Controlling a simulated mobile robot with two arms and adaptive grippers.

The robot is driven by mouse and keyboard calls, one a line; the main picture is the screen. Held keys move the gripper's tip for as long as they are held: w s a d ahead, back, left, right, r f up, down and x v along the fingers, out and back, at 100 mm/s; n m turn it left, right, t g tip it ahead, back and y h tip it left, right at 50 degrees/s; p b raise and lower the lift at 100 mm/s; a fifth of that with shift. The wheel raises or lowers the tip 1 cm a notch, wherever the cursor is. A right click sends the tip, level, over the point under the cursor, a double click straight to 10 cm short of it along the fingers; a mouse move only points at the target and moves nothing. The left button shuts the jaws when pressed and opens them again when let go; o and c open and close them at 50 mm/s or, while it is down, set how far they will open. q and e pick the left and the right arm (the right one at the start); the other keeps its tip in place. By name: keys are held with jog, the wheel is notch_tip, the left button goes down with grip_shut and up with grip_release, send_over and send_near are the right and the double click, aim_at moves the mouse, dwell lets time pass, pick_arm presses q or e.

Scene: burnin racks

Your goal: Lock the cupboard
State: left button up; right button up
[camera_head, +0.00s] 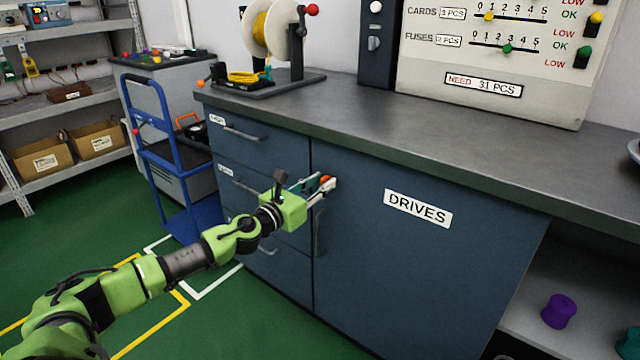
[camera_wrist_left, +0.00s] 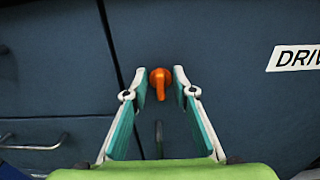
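The cupboard (camera_head: 400,270) is a dark blue door marked DRIVES under the grey worktop, and it looks shut. An orange turn knob (camera_wrist_left: 160,82) sits on the door near its left edge. In the head view the knob (camera_head: 326,181) is partly hidden by my fingers. My left gripper (camera_wrist_left: 160,78) has its two fingertips spread on either side of the knob, with a visible gap on each side. In the head view the left gripper (camera_head: 326,187) is at the upper left of the door. A vertical door handle (camera_head: 319,232) is below the knob. My right gripper is not in view.
Drawers with bar handles (camera_head: 243,134) are left of the door. A blue trolley (camera_head: 165,150) stands further left. The worktop (camera_head: 360,115) holds a cable spool (camera_head: 270,28) and a gauge panel (camera_head: 490,60). An open shelf with a purple spool (camera_head: 559,311) is at right.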

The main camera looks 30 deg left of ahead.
pick_arm(q)
grip_shut()
